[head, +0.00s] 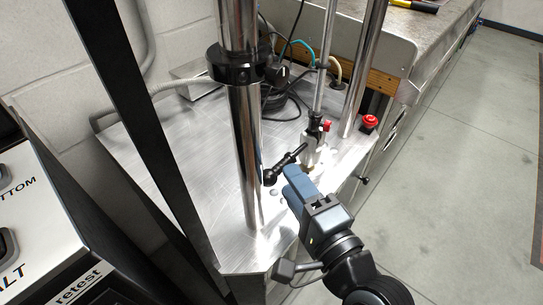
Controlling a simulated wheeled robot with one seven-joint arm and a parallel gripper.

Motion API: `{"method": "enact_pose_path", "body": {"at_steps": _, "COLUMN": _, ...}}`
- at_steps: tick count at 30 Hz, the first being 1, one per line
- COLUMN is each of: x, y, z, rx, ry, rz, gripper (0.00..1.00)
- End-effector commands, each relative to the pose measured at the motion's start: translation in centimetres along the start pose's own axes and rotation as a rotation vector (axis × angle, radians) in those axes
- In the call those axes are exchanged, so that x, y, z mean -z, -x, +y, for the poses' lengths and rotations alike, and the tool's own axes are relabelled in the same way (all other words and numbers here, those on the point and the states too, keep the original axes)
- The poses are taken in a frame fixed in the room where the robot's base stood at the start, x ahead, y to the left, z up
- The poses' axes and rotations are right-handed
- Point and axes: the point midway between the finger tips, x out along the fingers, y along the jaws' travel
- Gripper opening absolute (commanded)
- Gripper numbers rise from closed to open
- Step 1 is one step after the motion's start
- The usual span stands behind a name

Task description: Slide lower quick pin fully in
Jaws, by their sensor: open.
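A slim silver shaft comes down to a metal lower mount (313,149) on the bright metal base plate. A black pin-like rod with a knobbed end (285,163) slants from beside this mount down to the left; I take it for the lower quick pin. How deep it sits in the mount cannot be told. My gripper (291,174), blue-grey, reaches in from the lower right, with its tip close to the rod. The jaws are open, but the gap between them is hidden from this angle. Whether they touch the rod cannot be told.
A thick chrome column (246,150) with a black collar (235,64) stands left of my gripper. A thinner column (365,70) stands behind at right. A red button (370,121) is at the plate's right edge. Cables lie behind. The floor at right is clear.

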Motion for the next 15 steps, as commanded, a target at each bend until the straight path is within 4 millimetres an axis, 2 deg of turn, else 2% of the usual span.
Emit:
{"method": "enact_pose_path", "body": {"at_steps": 9, "x": 0.0, "y": -4.5, "z": -0.2, "rx": 0.001, "ry": 0.003, "rz": 0.001, "gripper": 0.48}}
{"method": "enact_pose_path", "body": {"at_steps": 15, "x": 0.1, "y": -6.7, "z": -0.1, "rx": 0.001, "ry": 0.003, "rz": 0.002, "gripper": 0.48}}
